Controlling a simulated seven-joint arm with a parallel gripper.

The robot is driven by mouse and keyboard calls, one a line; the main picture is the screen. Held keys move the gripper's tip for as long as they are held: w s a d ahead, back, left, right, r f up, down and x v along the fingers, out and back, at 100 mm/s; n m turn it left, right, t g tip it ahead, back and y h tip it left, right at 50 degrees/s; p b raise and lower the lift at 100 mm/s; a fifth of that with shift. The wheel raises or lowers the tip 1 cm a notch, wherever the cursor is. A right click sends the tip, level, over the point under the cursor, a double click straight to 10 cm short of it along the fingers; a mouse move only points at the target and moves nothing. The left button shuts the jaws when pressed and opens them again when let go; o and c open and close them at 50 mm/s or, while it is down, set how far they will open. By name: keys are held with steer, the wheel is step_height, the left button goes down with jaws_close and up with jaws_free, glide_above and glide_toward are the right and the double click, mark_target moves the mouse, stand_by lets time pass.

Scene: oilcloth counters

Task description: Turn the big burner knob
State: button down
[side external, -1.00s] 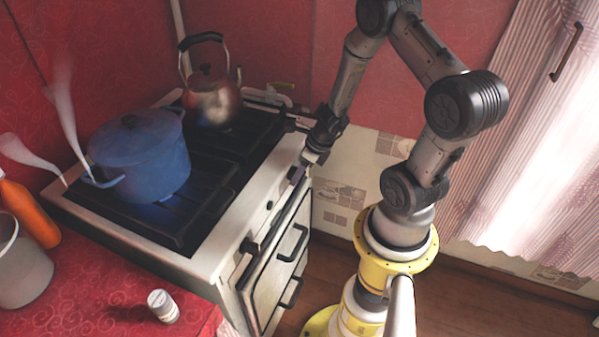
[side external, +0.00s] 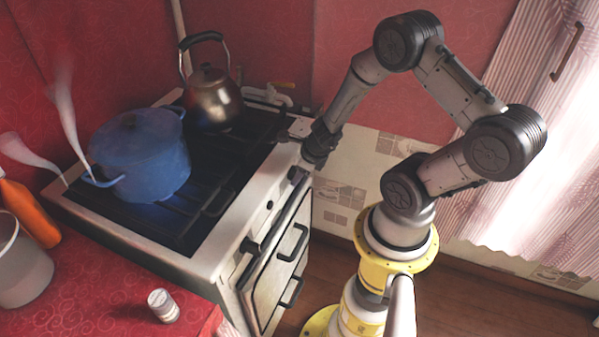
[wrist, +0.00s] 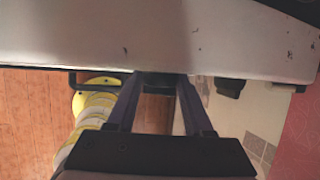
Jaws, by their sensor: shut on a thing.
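The white stove (side external: 215,255) has dark knobs along its front edge. A dark knob (wrist: 157,78) shows at the stove's front in the wrist view, between the fingertips of my gripper (wrist: 156,84). My gripper is shut on it. In the side view my gripper (side external: 299,170) reaches the stove front near its far end and covers most of this knob, so its turn angle cannot be read. Other knobs (side external: 250,246) sit nearer the camera along the front. A further dark knob (wrist: 230,87) is right of my fingers in the wrist view, apart from them.
A blue pot (side external: 140,155) stands on the near burners with bluish light under it. A metal kettle (side external: 215,100) stands on the far burners. Oven handles (side external: 292,243) stick out below the knobs. The floor (side external: 480,285) right of the stove is mostly clear.

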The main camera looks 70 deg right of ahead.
stand_by(0.4)
steer(key=shift+c, duration=1.5)
jaws_free()
steer(key=v, duration=1.3)
steer(key=shift+a+r, duration=0.25)
steer(key=shift+r, duration=0.1)
steer(key=shift+s, duration=0.15)
